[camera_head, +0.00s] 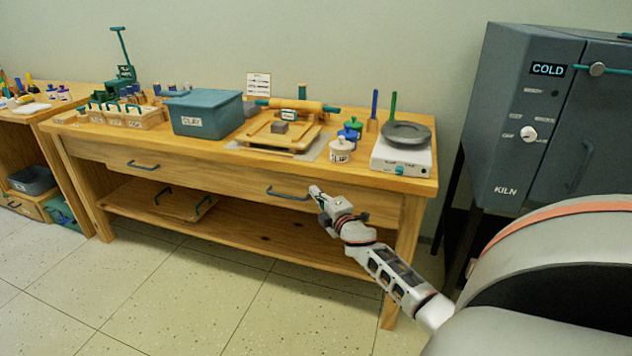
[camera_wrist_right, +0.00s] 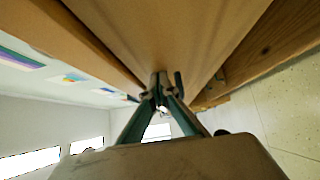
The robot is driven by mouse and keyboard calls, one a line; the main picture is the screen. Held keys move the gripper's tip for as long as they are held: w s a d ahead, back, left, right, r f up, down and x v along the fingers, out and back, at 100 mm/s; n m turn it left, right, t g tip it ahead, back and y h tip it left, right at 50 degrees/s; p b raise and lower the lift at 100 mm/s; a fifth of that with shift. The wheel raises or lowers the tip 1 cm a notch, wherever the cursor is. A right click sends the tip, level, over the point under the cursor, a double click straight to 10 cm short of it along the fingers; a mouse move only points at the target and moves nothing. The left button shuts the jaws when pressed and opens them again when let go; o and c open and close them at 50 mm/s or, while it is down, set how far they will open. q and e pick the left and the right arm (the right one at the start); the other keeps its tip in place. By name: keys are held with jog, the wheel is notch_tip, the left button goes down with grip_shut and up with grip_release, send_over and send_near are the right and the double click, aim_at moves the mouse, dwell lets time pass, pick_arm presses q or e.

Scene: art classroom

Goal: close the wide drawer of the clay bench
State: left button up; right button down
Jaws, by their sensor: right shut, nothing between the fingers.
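The clay bench (camera_head: 330,167) is a wooden table with a wide drawer (camera_head: 215,174) under its top. The drawer front carries two dark blue handles, one at left (camera_head: 143,165) and one at right (camera_head: 287,193). The front looks near flush with the bench; I cannot tell if a small gap is left. My right gripper (camera_head: 315,191) is shut and empty, just right of the right handle. In the right wrist view its fingertips (camera_wrist_right: 160,82) are close to the wooden front (camera_wrist_right: 145,35); contact cannot be told. My left gripper is out of view.
On the bench stand a blue clay bin (camera_head: 205,114), a board with a rolling pin (camera_head: 280,130), small jars and a scale (camera_head: 402,150). A lower shelf (camera_head: 250,228) holds a board with handles. The kiln (camera_head: 530,120) is at right. The floor in front is clear.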

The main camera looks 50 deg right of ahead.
jog(key=shift+s+d+r, duration=0.1)
jog(key=shift+d+r, duration=0.25)
jog(key=v, duration=1.2)
jog(key=shift+a+f, duration=0.35)
jog(key=shift+f, duration=0.05)
jog(key=shift+a, duration=0.1)
